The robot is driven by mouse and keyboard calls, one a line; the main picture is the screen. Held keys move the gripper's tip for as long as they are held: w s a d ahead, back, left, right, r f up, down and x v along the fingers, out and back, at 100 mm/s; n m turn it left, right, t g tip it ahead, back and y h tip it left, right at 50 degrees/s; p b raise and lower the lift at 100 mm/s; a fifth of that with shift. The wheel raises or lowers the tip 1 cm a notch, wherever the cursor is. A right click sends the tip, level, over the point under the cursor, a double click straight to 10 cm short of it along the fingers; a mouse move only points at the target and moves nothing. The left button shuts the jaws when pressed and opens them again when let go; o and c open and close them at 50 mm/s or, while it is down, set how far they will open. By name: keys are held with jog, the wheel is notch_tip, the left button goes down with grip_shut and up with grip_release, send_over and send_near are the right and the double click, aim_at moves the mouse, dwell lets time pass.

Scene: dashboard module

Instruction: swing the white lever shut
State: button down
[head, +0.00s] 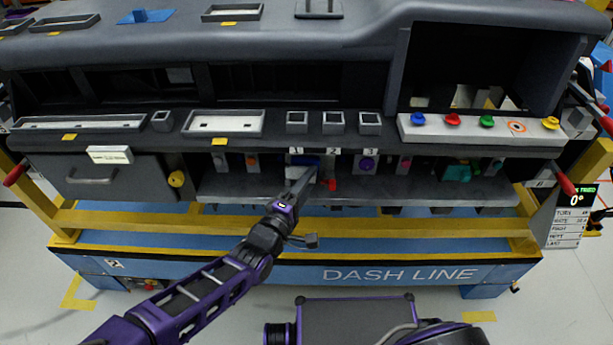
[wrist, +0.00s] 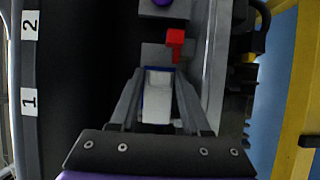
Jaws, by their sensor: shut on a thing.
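The white lever (wrist: 157,103) sits between the two fingers of my gripper (wrist: 157,88) in the wrist view. My gripper is shut on it, with a finger along each side. A blue part shows at the lever's edges. In the head view my gripper (head: 303,178) reaches under the dash ledge at the bay labelled 1, where a blue part (head: 306,160) shows just above it. In that view the lever is mostly hidden by the fingers, and how far it is swung cannot be told.
A red lever-like piece (wrist: 175,42) stands close by at bay 2, and in the head view it is right of my gripper (head: 331,184). A purple knob (head: 367,164) is at bay 3. The dash ledge (head: 345,145) overhangs the bays, and a grey shelf (head: 420,190) runs below them.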

jog(key=p, duration=0.1)
jog(key=n+y+p, duration=0.1)
jog(key=p, duration=0.1)
jog(key=shift+w+r+t, duration=0.25)
jog(key=shift+r+t, duration=0.05)
jog(key=shift+r, duration=0.1)
jog(key=shift+f+y+p, duration=0.3)
jog(key=shift+y+p, duration=0.05)
jog(key=shift+y, duration=0.05)
jog(key=c, duration=0.6)
grip_release()
jog(key=shift+d, duration=0.1)
jog(key=shift+s+f, duration=0.1)
